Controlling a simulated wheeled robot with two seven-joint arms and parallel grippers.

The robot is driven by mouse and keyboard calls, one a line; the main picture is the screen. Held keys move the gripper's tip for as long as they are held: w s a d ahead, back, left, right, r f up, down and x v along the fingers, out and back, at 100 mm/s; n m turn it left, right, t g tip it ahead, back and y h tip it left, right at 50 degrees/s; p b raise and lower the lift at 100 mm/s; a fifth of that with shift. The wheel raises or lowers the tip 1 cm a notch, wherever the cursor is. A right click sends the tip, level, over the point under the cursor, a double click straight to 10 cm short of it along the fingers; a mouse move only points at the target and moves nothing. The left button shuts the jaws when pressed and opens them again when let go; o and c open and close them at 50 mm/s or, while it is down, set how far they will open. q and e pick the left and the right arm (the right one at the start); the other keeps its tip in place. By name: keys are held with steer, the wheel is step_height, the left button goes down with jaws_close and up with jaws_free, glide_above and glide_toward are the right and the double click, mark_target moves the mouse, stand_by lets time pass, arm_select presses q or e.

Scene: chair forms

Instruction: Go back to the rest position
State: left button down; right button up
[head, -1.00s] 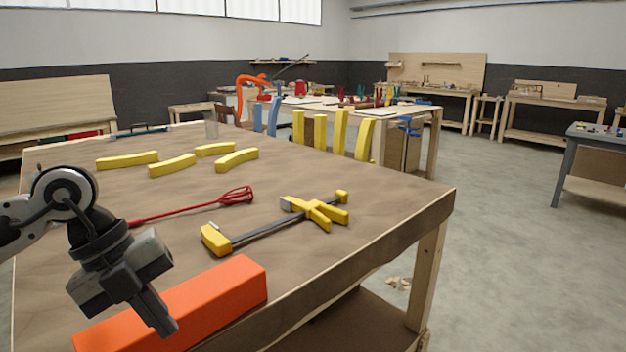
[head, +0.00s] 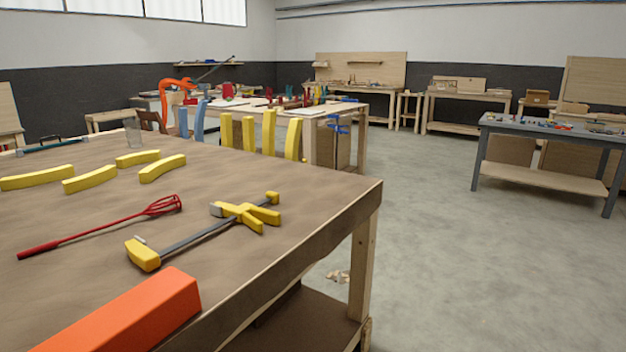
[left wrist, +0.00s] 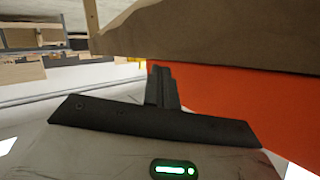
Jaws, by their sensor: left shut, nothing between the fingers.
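My left gripper (left wrist: 162,85) shows only in the left wrist view. Its fingers are together with nothing between them. The long orange block (left wrist: 240,105) fills the right side of that view, beyond and beside the fingers; I cannot tell how close they are. In the head view neither of my grippers is visible, and the orange block (head: 130,315) lies along the near edge of the brown-covered workbench (head: 320,205).
On the workbench lie a yellow bar clamp (head: 143,254), a red whisk (head: 163,206) and several curved yellow pieces (head: 90,179). A clear glass (head: 133,132) stands behind them. A grey table (head: 540,129) is at the right, with open floor (head: 440,250) before it.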

arm_select(q)
steer(key=s+d+f+g+h, duration=0.1)
steer(key=s+f+g, duration=0.4)
steer(key=s+f, duration=0.3)
steer(key=s+d+f+g, duration=0.2)
steer(key=s+f+g, duration=0.3)
steer(key=s, duration=0.5)
steer(key=w+d+f+t+h, duration=0.3)
steer(key=w+d+f+t, duration=0.2)
steer(key=w+t, duration=0.1)
steer(key=shift+w+d+t, duration=0.25)
steer(key=shift+w+t, duration=0.05)
steer(key=shift+w, duration=0.15)
